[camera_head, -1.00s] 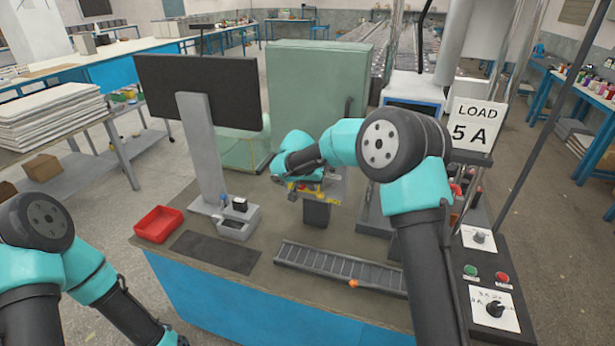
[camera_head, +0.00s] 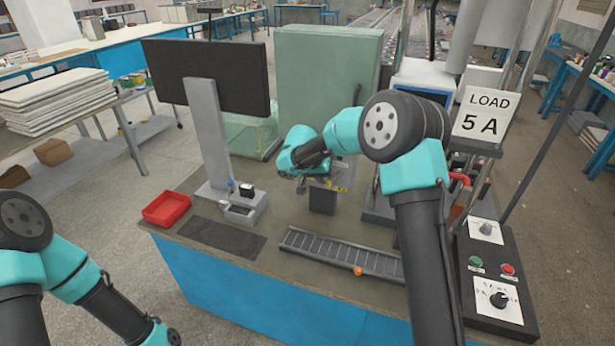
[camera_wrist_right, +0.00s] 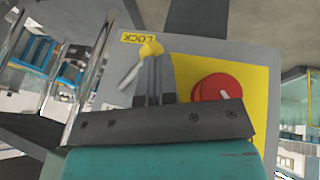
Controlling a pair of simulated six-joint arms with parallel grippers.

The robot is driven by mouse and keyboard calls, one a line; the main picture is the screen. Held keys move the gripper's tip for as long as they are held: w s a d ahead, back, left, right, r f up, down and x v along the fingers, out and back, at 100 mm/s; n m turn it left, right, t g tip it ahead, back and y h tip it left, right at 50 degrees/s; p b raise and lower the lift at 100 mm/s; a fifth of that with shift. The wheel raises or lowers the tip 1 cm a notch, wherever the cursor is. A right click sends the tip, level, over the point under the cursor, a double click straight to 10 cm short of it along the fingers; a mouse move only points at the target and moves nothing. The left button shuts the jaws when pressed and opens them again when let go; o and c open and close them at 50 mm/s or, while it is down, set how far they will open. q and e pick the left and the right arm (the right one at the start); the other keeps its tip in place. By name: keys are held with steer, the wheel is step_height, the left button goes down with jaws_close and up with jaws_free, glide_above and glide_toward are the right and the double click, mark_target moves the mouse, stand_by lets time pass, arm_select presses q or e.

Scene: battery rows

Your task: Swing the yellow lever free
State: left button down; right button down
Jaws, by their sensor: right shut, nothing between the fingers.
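The yellow lever has a yellow ball knob (camera_wrist_right: 151,48) and a thin metal rod (camera_wrist_right: 130,76); it shows in the right wrist view on a grey and yellow panel (camera_wrist_right: 245,65), beside a LOCK label (camera_wrist_right: 137,37). My right gripper (camera_wrist_right: 154,62) is shut and empty, its fingertips just below the knob; I cannot tell if they touch it. A red round knob (camera_wrist_right: 217,88) sits to the right of the fingers. In the head view my right wrist covers much of the panel (camera_head: 341,170) and the lever is hidden. My left gripper is out of frame.
A red tray (camera_head: 167,208), a dark mat (camera_head: 222,240), a grey slotted rail (camera_head: 335,257) and a monitor (camera_head: 205,72) stand on the bench. A control box (camera_head: 502,318) with buttons and dials is at right, under a LOAD 5 A sign (camera_head: 482,114).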

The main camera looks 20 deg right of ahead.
steer(key=shift+d+f, duration=0.1)
steer(key=shift+f, duration=0.25)
steer(key=shift+r, duration=0.2)
steer(key=shift+r, duration=0.65)
steer(key=w+a+v, duration=0.1)
steer(key=a+v, duration=0.1)
steer(key=v, duration=1.1)
steer(key=shift+w, duration=0.5)
steer(key=shift+f, duration=0.15)
